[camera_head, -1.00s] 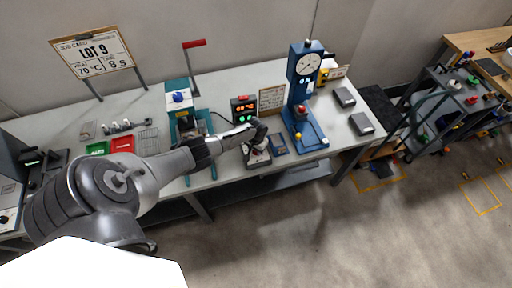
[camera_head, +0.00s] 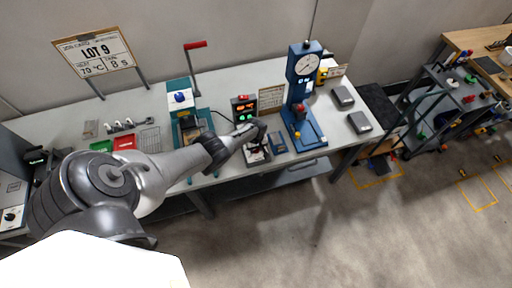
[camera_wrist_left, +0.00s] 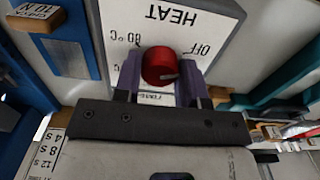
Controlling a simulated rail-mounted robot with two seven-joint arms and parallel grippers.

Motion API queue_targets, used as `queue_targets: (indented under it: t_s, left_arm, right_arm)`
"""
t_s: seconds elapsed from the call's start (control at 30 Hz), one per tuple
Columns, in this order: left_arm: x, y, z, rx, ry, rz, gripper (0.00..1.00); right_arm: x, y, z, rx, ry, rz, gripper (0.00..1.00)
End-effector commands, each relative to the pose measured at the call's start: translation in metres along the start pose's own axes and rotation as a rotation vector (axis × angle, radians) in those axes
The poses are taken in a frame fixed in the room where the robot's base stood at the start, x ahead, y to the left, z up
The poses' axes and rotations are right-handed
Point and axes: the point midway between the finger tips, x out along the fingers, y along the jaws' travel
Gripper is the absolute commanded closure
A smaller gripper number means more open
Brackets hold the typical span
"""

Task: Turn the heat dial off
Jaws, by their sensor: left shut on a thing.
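The heat dial (camera_wrist_left: 160,66) is a round red knob on a white panel marked HEAT (camera_wrist_left: 175,22), upside down in the left wrist view. OFF is printed to its upper right and 80 °C to its upper left. My left gripper (camera_wrist_left: 162,82) is shut on the dial, a finger on each side. In the head view my left gripper (camera_head: 254,143) is over the small heat unit at the bench's front edge; the dial is hidden there.
A display box (camera_head: 244,108) stands just behind the gripper. A blue press with a round gauge (camera_head: 306,65) stands to the right. A blue-green lever press (camera_head: 184,110) stands to the left. Red (camera_head: 124,142) and green trays lie further left.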

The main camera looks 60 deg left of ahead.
Motion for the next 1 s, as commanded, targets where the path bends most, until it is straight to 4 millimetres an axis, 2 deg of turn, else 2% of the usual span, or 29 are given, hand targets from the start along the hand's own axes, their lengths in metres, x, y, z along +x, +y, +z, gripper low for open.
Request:
queue_targets:
  t_s: [0.4, 0.93, 0.97, 1.0]
  left_arm:
    - [-0.0014, 0.0011, -0.0001, -0.149, -0.001, 0.001, 0.86]
    - [-0.0013, 0.0011, -0.0003, -0.166, 0.000, 0.002, 0.86]
    - [-0.0013, 0.0011, -0.0003, -0.166, 0.000, 0.002, 0.59]
    - [-0.0012, 0.0010, -0.0003, -0.166, 0.000, 0.002, 0.55]
  right_arm:
    - [-0.0030, 0.0029, -0.0004, -0.009, -0.001, 0.007, 0.57]
    - [-0.0031, 0.0017, -0.0006, -0.005, -0.001, 0.004, 0.57]
    - [-0.0031, 0.0015, -0.0006, -0.005, -0.001, 0.004, 0.57]
    - [-0.0031, 0.0012, -0.0007, -0.004, -0.001, 0.003, 0.57]
